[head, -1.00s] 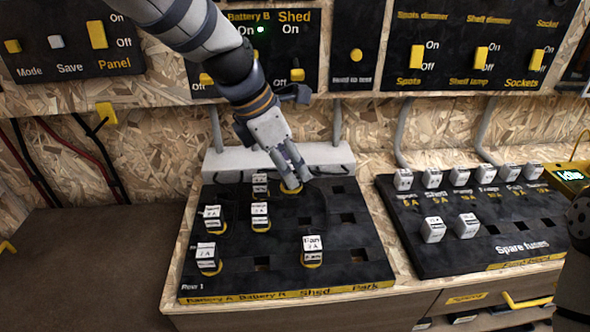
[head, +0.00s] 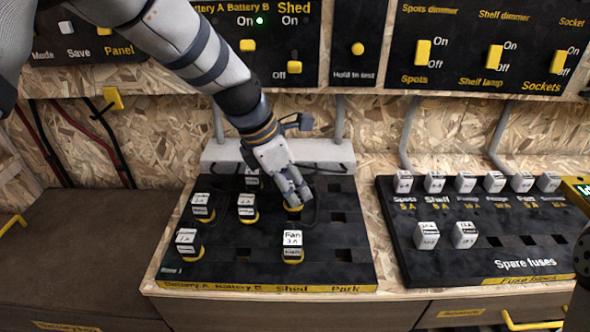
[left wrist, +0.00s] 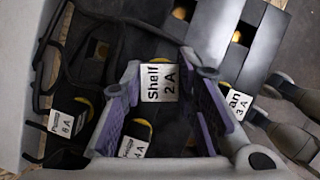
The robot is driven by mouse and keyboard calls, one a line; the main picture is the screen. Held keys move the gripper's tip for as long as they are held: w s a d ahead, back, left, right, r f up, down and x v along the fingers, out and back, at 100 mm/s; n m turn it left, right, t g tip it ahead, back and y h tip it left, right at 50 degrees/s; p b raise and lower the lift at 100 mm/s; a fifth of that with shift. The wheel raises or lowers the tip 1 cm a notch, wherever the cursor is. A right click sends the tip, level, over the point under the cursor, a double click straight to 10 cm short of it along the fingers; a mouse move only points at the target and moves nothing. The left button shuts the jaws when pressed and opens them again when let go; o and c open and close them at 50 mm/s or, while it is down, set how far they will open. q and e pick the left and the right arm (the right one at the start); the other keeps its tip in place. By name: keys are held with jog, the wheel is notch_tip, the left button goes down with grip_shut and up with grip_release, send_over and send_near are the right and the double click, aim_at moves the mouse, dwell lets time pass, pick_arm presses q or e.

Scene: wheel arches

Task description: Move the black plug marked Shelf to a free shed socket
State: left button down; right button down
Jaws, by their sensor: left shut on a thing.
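The black plug with the white label Shelf 2 A (left wrist: 159,82) sits between the two fingers of my left gripper in the left wrist view. In the head view my left gripper (head: 293,197) is shut on it, with the fingers pointing down. The yellow base of the plug shows below the fingertips, around the middle of the Shed column. I cannot tell whether it is seated or just above the board. The Fan plug (head: 292,247) stands in front of it in the Shed column. The fingers hide the sockets under them.
The black socket board (head: 323,272) has several plugs in the Battery A and Battery B columns on the left. The Park column (head: 338,217) on the right is empty. A fuse block (head: 440,268) stands to the right. Dark cables run behind the board.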

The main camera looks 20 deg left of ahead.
pick_arm(q)
jog(key=shift+f, duration=0.3)
dwell(0.4)
jog(key=shift+f, duration=0.15)
jog(key=shift+f, duration=0.7)
jog(key=shift+f, duration=0.65)
dwell(0.5)
